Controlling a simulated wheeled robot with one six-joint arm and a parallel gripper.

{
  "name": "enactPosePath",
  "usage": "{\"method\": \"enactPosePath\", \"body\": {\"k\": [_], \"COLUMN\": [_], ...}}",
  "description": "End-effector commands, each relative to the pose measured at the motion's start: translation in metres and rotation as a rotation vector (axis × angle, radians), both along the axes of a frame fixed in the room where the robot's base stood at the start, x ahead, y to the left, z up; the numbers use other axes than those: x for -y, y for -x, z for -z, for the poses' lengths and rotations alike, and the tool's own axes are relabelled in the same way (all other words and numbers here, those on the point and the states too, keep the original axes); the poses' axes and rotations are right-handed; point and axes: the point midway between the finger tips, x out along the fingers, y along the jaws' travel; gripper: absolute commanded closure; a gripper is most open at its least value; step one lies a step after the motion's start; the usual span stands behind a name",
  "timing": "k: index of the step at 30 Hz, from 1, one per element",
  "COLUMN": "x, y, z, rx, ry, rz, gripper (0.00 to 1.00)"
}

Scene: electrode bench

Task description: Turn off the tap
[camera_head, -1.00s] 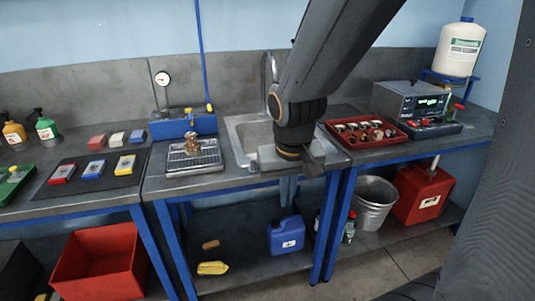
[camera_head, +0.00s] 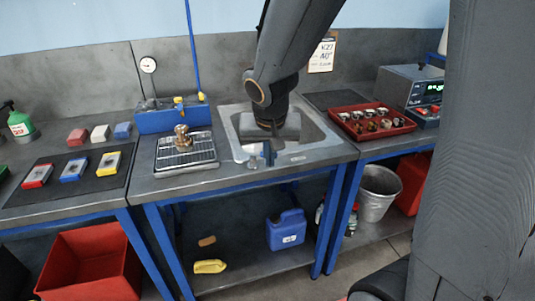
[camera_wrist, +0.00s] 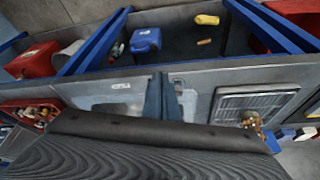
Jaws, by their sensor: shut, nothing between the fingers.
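The tall curved sink tap is hidden behind my arm in the head view, and I cannot see its handle or whether water runs. The steel sink (camera_head: 315,147) is set in the middle bench, and part of it shows in the wrist view (camera_wrist: 118,86). My gripper (camera_head: 266,155) points down over the sink's front edge, shut and empty. Its two fingers also show in the wrist view (camera_wrist: 162,82). A blue pipe (camera_head: 191,45) comes down to a blue box (camera_head: 160,119) with yellow fittings (camera_head: 179,101) behind the sink's left side.
A metal grid tray (camera_head: 200,156) with a brass fitting (camera_head: 182,137) lies left of the sink. A red tray (camera_head: 403,123) of small parts and a metered instrument (camera_head: 395,90) stand to the right. A blue can (camera_head: 287,230) and a bucket (camera_head: 375,200) sit below.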

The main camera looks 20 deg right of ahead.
Motion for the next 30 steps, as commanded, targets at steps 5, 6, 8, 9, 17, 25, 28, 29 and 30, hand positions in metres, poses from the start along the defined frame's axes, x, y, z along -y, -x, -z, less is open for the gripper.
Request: {"method": "enactPosePath", "body": {"k": [5, 6, 8, 9, 17, 25, 28, 29, 30], "x": [0.003, 0.004, 0.006, 0.008, 0.013, 0.013, 0.013, 0.013, 0.014], "y": [-0.010, -0.017, -0.024, -0.028, -0.046, -0.049, -0.049, -0.049, -0.050], "z": [0.032, 0.028, 0.026, 0.026, 0.027, 0.027, 0.027, 0.027, 0.028], "rx": [-0.005, -0.001, -0.001, -0.001, -0.001, 0.000, 0.000, 0.000, 0.000], "ry": [0.000, -0.001, 0.000, -0.001, 0.000, 0.000, 0.000, 0.000, -0.001], "rz": [-0.001, -0.001, -0.002, -0.003, -0.003, -0.004, -0.004, -0.004, -0.004], "gripper": [1.00, 1.00, 1.00, 1.00, 1.00, 1.00, 1.00, 1.00, 1.00]}}
